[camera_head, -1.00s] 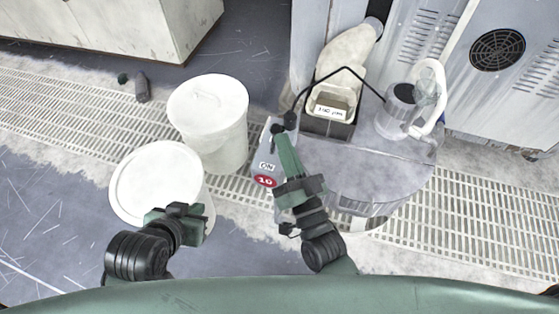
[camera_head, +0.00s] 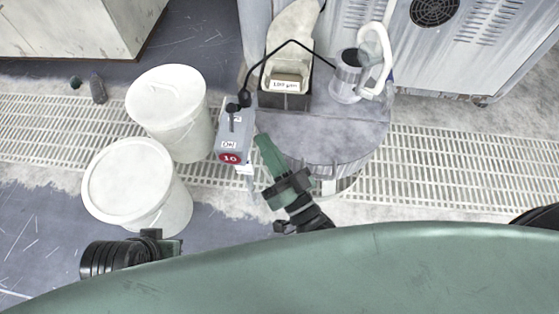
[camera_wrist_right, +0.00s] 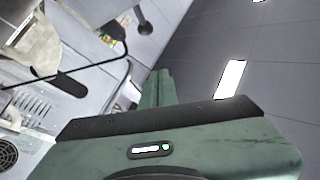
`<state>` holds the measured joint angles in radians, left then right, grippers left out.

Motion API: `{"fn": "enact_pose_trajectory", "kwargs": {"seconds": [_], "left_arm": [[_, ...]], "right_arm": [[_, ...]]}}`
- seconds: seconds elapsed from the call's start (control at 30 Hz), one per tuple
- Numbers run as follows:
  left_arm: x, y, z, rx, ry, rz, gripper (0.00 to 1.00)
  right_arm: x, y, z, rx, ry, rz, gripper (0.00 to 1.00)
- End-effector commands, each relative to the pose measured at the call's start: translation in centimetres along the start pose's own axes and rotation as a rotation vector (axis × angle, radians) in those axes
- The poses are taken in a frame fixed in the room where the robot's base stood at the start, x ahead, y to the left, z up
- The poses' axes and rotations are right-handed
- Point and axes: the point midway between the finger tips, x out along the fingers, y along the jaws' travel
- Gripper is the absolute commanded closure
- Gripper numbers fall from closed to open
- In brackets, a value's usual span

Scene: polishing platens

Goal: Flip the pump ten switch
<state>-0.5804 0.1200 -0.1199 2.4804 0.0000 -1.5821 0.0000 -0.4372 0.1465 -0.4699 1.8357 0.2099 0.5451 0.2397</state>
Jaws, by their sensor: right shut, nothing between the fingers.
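The pump ten switch is a grey box (camera_head: 234,150) with a red round "10" mark and a white "ON" label above it, in the head view left of the round grey platen. A small black lever (camera_head: 232,119) stands on its upper part and appears to point down toward the "ON" label. My right gripper (camera_head: 262,142) is shut and empty, just right of the box and apart from the lever. In the right wrist view its green fingers (camera_wrist_right: 158,88) lie together. My left gripper (camera_head: 160,240) is at lower left, partly cut off by my green body; its jaws are unclear.
Two white lidded buckets (camera_head: 176,128) (camera_head: 140,190) stand left of the box. The round platen table (camera_head: 335,135) carries a labelled tray (camera_head: 285,82) and a grey jug (camera_head: 347,78). A grey cabinet (camera_head: 385,40) stands behind.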

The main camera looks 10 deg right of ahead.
Motion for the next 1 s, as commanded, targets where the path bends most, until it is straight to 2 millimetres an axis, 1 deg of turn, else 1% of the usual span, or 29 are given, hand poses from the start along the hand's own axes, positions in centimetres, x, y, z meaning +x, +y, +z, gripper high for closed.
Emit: {"fn": "enact_pose_trajectory", "kwargs": {"seconds": [0.03, 0.1, 0.2, 0.3, 0.47, 1.0], "left_arm": [[-0.2, 0.0, -0.1, 0.000, 0.001, 0.000, 1.00], [-0.3, 0.0, -0.1, 0.000, 0.001, 0.000, 1.00], [-0.4, 0.0, -0.2, 0.000, 0.001, 0.000, 1.00], [-0.4, 0.0, -0.2, 0.000, 0.002, 0.000, 1.00], [-0.4, 0.0, -0.2, 0.000, 0.002, 0.000, 1.00], [-0.4, 0.0, -0.2, 0.000, 0.002, 0.000, 1.00]], "right_arm": [[-1.1, -0.1, -0.1, 0.000, -0.005, 0.001, 1.00], [-2.3, -0.3, -0.3, 0.000, -0.003, 0.001, 1.00], [-3.5, -0.4, -0.5, 0.000, -0.002, 0.000, 1.00], [-4.2, -0.5, -0.6, 0.000, 0.000, -0.001, 1.00], [-4.5, -0.6, -0.6, 0.000, 0.001, -0.001, 1.00], [-4.3, -0.5, -0.6, -0.003, -0.008, 0.002, 1.00]]}}
